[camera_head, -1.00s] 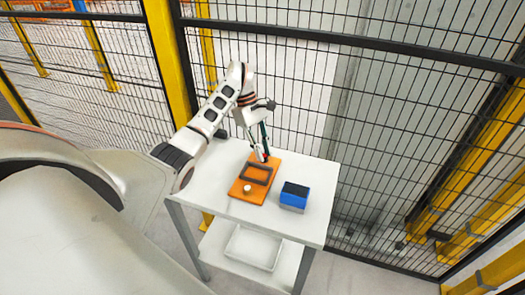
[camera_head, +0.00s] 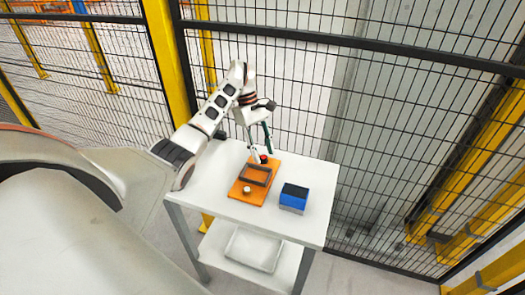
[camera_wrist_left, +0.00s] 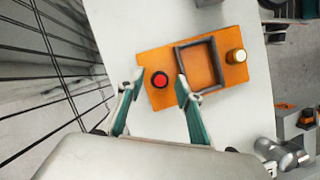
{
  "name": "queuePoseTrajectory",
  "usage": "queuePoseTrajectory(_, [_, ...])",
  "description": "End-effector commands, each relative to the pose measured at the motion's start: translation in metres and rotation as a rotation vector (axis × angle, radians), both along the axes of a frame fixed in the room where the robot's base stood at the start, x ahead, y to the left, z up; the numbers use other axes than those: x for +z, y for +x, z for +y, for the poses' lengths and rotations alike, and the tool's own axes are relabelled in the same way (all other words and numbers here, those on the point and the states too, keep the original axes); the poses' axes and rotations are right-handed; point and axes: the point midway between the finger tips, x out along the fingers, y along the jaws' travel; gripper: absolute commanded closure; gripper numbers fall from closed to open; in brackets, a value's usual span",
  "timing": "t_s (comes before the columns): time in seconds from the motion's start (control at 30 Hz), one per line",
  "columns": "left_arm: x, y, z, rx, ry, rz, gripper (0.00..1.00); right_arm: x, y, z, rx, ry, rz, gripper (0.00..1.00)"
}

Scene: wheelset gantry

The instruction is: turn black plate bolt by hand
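An orange board (camera_head: 240,196) lies on the white table and also shows in the left wrist view (camera_wrist_left: 155,97). It bears a raised black rectangular frame (camera_head: 256,174), (camera_wrist_left: 180,58), a pale gold round knob (camera_head: 247,189), (camera_wrist_left: 236,56), and a red-topped round piece with a black collar (camera_head: 263,158), (camera_wrist_left: 159,79). No part is labelled as the black plate bolt. My left gripper (camera_head: 262,154), (camera_wrist_left: 158,78) is open and points down over the board's far end. Its fingertips appear on either side of the red-topped piece, apart from it. Their height above the board is unclear. My right gripper is out of view.
A blue box with a dark top (camera_head: 293,196) stands on the white table (camera_head: 225,207) right of the board. A pale tray (camera_head: 253,250) sits on the lower shelf. Black mesh fencing (camera_head: 390,130) rises close behind the table.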

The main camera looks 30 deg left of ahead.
Motion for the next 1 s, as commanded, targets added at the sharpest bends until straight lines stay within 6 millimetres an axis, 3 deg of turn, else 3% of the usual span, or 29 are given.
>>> queuePoseTrajectory(0.27, [0.008, 0.001, 0.005, 0.0, 0.003, 0.001, 0.65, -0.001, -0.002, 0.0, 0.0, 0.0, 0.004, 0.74])
queuePoseTrajectory(0.7, [0.064, 0.007, 0.027, 0.001, 0.001, 0.001, 0.65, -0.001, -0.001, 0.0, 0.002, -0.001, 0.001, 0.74])
queuePoseTrajectory(1.0, [0.069, 0.007, 0.028, 0.001, 0.0, 0.001, 0.65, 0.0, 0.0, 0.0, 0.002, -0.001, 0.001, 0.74])
